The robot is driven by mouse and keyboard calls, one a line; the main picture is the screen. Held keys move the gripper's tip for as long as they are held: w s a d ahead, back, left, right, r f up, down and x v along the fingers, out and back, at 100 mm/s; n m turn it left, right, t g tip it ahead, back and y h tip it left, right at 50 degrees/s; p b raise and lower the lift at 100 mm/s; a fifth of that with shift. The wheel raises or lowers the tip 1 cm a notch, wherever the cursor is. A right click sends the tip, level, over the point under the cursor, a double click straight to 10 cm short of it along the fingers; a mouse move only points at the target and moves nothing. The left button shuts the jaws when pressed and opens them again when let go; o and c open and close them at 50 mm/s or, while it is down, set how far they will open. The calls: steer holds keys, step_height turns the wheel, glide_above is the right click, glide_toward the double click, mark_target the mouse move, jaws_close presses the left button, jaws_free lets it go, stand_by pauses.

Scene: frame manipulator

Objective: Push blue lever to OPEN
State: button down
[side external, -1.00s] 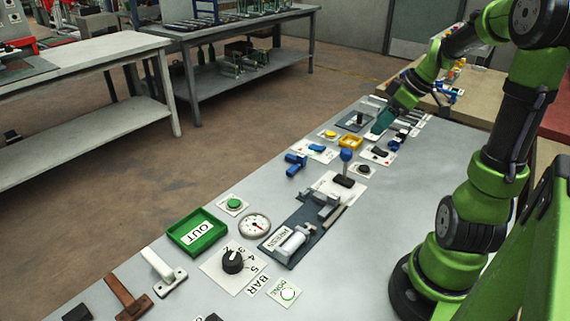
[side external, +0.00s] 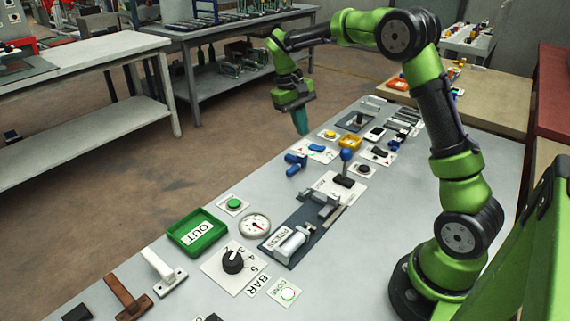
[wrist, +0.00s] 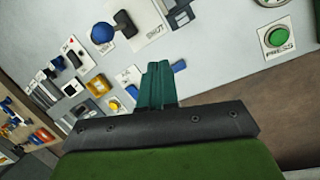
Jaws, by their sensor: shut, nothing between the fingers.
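My gripper (side external: 301,131), with teal fingers, is shut and empty. In the side view it hangs fingers down above the bench's far-left edge, apart from the blue parts. A blue valve-like part (side external: 295,162) lies on the bench below it, and a smaller blue lever (side external: 317,148) sits on a white card. A blue ball-topped lever (side external: 346,156) stands upright nearer the bench middle. In the wrist view the fingers (wrist: 157,70) partly cover a blue part (wrist: 178,66), and the blue ball (wrist: 102,32) is up and to the left. I cannot read an OPEN label.
A yellow tray (side external: 350,142) and a black switch (side external: 378,151) are close by. A green button (side external: 234,204), a gauge (side external: 254,225) and the green OUT tray (side external: 198,232) lie nearer the camera.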

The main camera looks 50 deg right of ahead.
step_height(320, 180, up, 2)
steer(key=d+m+h, duration=0.1)
steer(key=d+m, duration=0.1)
steer(key=m, duration=0.5)
glide_above(346, 164)
steer(key=w+a, duration=0.2)
steer(key=w, duration=0.2)
step_height(346, 164, down, 9)
steer(key=shift+s+g, duration=0.2)
steer(key=shift+g, duration=0.2)
steer(key=shift+f, duration=0.1)
